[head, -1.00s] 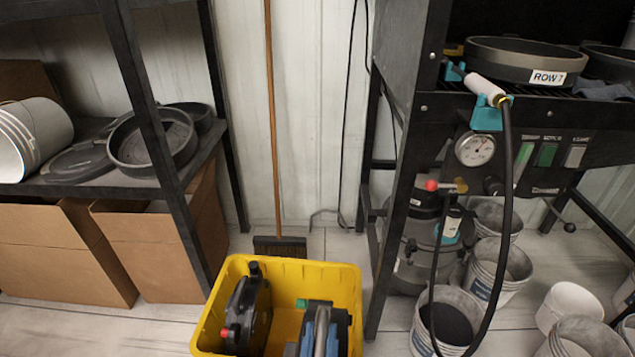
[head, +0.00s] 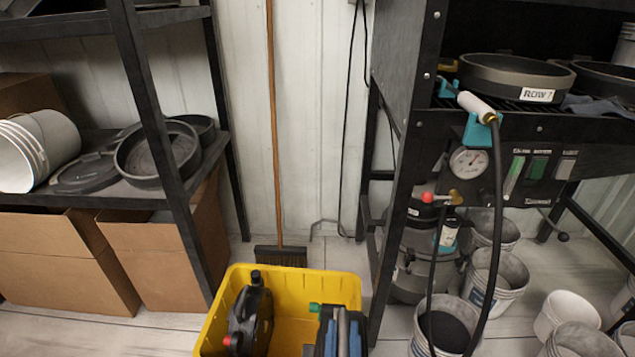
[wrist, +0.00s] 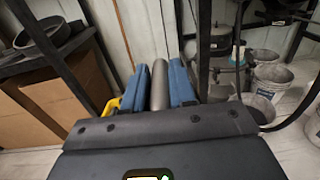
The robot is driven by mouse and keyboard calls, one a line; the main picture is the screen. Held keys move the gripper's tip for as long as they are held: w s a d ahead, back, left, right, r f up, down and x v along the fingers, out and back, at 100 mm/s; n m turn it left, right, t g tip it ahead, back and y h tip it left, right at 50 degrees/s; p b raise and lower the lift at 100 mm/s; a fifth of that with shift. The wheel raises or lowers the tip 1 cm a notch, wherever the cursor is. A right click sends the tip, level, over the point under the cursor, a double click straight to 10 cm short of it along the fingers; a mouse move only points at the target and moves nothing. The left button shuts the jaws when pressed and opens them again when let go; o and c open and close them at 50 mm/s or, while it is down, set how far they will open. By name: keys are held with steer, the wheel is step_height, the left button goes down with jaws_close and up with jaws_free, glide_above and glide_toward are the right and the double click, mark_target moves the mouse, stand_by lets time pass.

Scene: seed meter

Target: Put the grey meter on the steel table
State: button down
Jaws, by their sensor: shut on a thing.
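My gripper (head: 343,338) is at the bottom of the head view, over the right part of a yellow bin (head: 290,277). Its two blue fingers are shut on a grey bar-shaped part, which I take for the grey meter's handle (head: 342,322). The grey part also shows between the fingers in the wrist view (wrist: 158,88). I cannot pick out a separate steel table.
A dark can-like unit with a red knob (head: 250,313) stands in the bin's left side. A black metal bench (head: 395,150) with a gauge and hanging hose stands right, with several buckets below. A shelf (head: 90,200) stands left, a broom (head: 281,255) behind.

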steer(key=w+d+r+n+y+p, duration=0.15)
steer(key=d+r+p, duration=0.25)
steer(key=d, duration=0.5)
steer(key=w+d+r+m+p, duration=0.1)
steer(key=w+d+r+p, duration=0.2)
steer(key=d+p, duration=0.35)
step_height(320, 180, down, 10)
steer(key=s+d+b, duration=0.1)
steer(key=s+d, duration=0.1)
steer(key=s, duration=0.1)
steer(key=shift+f+b, duration=0.15)
steer(key=shift+b, duration=0.2)
steer(key=shift+a+n, duration=0.1)
steer(key=shift+n, duration=0.15)
